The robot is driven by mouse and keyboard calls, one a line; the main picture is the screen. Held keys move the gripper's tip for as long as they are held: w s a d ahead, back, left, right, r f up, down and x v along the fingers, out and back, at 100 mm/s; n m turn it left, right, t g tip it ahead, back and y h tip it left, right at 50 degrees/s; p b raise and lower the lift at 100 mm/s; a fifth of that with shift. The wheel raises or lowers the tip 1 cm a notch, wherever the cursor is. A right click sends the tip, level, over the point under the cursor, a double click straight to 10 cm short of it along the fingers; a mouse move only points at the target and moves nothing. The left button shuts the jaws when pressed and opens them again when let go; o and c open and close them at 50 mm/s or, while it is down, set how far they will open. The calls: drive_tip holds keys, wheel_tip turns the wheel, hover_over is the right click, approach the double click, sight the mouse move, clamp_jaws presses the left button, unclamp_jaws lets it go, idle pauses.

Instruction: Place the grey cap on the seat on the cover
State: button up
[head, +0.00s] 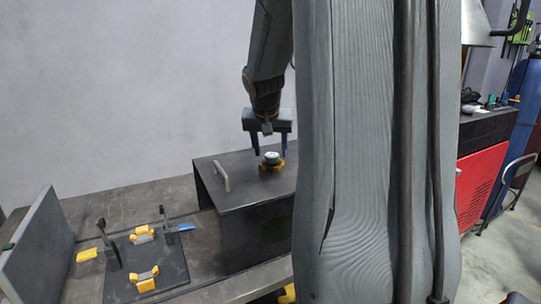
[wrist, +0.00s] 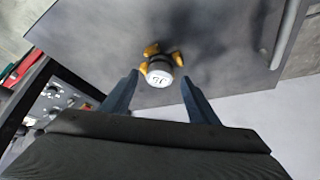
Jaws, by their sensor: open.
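The grey cap (head: 271,157) is round with a pale top and sits on the yellow seat (head: 265,168) on top of the dark cover (head: 235,193). In the wrist view the fingertips (wrist: 159,76) show a gap on both sides of the cap. Whether the cap lies fully flat is hard to tell.
A metal handle (head: 222,177) stands on the cover at the left. Lower left, a dark plate (head: 150,262) carries yellow brackets (head: 143,234) and dark upright clamps. A grey panel (head: 38,250) leans at far left. My arm hides the cover's right side.

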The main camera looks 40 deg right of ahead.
drive_tip(key=b+v, duration=0.1)
drive_tip(key=v, duration=0.8)
drive_tip(key=shift+r, duration=0.2)
